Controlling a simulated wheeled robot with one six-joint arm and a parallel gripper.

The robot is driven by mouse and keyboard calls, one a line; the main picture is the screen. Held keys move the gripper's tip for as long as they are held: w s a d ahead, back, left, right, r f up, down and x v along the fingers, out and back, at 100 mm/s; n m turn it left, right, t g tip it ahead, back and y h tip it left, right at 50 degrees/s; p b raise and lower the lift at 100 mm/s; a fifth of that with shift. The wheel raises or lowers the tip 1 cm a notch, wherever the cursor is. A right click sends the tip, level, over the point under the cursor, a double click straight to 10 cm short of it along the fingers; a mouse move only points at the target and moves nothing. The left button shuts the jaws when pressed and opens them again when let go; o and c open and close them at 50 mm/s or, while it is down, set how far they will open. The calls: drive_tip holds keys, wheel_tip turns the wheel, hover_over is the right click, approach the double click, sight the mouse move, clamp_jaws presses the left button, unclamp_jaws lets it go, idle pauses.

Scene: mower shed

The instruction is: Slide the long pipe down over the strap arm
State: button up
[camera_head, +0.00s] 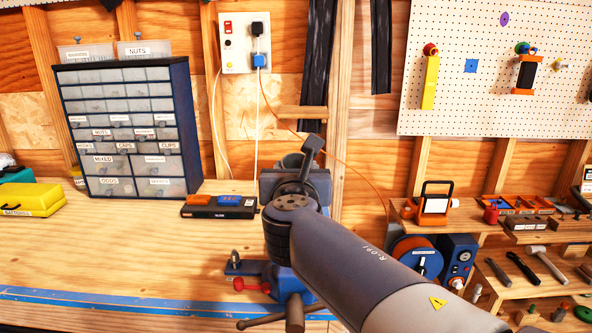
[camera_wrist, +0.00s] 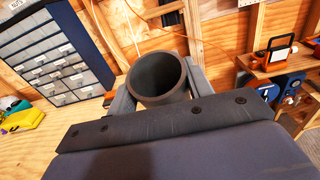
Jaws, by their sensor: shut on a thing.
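The long pipe is a grey, open-ended tube. Its round mouth (camera_wrist: 158,76) faces up in the wrist view, between the two fingers of my gripper (camera_wrist: 160,88). In the head view only a bit of the pipe's top (camera_head: 289,160) shows behind my gripper (camera_head: 294,175). My gripper is shut on the pipe, near its upper end. The rest of the pipe is hidden behind my wrist. A blue-grey vise (camera_head: 284,280) with a bar handle stands at the bench's front edge, below my gripper. I cannot make out the strap arm; my arm covers that area.
The wooden bench (camera_head: 120,250) is largely clear at left. A drawer cabinet (camera_head: 128,125), a yellow case (camera_head: 30,199) and a dark flat box (camera_head: 219,206) stand on it. At right are tool shelves with an orange cable reel (camera_head: 414,259) and a work lamp (camera_head: 433,205).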

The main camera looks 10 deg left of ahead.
drive_tip(key=shift+w+f+b, duration=0.15)
drive_tip(key=shift+f+b, duration=0.3)
drive_tip(key=shift+f, duration=0.1)
drive_tip(key=shift+w+f+b, duration=0.15)
drive_tip(key=shift+f+b, duration=0.25)
drive_tip(key=shift+f, duration=0.1)
drive_tip(key=o, duration=1.5)
drive_tip(key=v, duration=1)
drive_tip(key=shift+s+b, duration=0.4)
drive_tip(key=shift+w, duration=0.15)
drive_tip(key=p+x, duration=0.1)
drive_tip(key=x, duration=0.9)
drive_tip(key=shift+w, duration=0.4)
drive_tip(key=shift+s+r+p, duration=0.25)
drive_tip(key=shift+r+p, duration=0.1)
drive_tip(key=shift+r, duration=0.15)
